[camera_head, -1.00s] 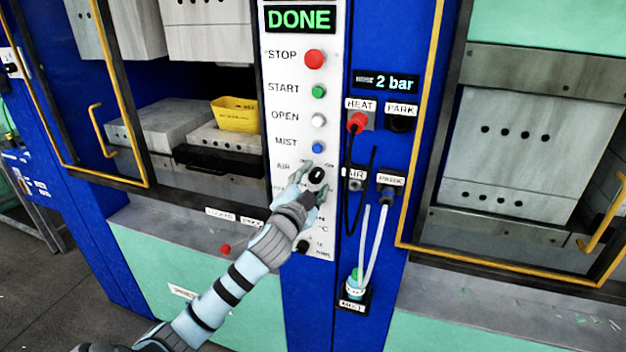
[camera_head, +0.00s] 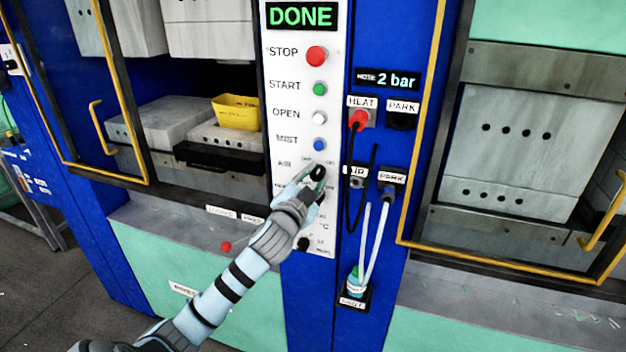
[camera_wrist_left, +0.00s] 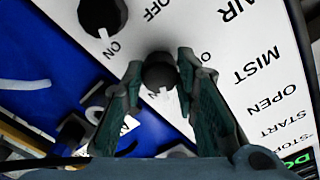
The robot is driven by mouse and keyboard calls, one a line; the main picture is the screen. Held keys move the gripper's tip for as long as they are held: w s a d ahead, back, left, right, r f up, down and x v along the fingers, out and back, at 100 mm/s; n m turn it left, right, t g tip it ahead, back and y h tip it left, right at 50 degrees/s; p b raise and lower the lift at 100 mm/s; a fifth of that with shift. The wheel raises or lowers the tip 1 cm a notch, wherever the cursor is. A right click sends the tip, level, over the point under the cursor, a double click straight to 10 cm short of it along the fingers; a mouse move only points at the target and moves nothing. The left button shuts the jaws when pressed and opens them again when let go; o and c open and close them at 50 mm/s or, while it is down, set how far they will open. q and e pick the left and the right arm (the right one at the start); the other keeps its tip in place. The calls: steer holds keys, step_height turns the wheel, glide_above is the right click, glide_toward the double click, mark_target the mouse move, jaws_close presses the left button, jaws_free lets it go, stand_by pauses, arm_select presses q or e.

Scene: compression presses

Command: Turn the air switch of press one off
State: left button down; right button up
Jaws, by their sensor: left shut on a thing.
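The air switch of the press panel is a round black knob (camera_head: 317,173) beside the AIR label, below the blue MIST button. In the left wrist view the knob (camera_wrist_left: 159,72) sits between my left gripper's two fingers, with a white mark on its lower side. My left gripper (camera_head: 312,183) reaches up from the lower left and is shut on the knob. In the left wrist view the fingers (camera_wrist_left: 160,85) flank it on both sides. The switch's ON and OFF marks are partly hidden by the fingers. My right gripper is not in view.
A second black knob (camera_wrist_left: 103,14) with ON and OFF marks is close to the fingers. The red STOP (camera_head: 317,56), green START (camera_head: 320,88) and white OPEN (camera_head: 320,117) buttons are above. A black hose (camera_head: 350,190) and pale hoses (camera_head: 366,240) hang right of the panel.

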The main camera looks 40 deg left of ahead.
arm_select(q)
steer(key=n, duration=0.5)
steer(key=shift+f+n, duration=0.1)
steer(key=shift+n, duration=0.2)
steer(key=n+b, duration=0.1)
steer(key=n, duration=0.4)
steer(key=shift+d, duration=0.15)
steer(key=shift+n, duration=0.3)
steer(key=c, duration=1.3)
jaws_free()
steer(key=v, duration=1.2)
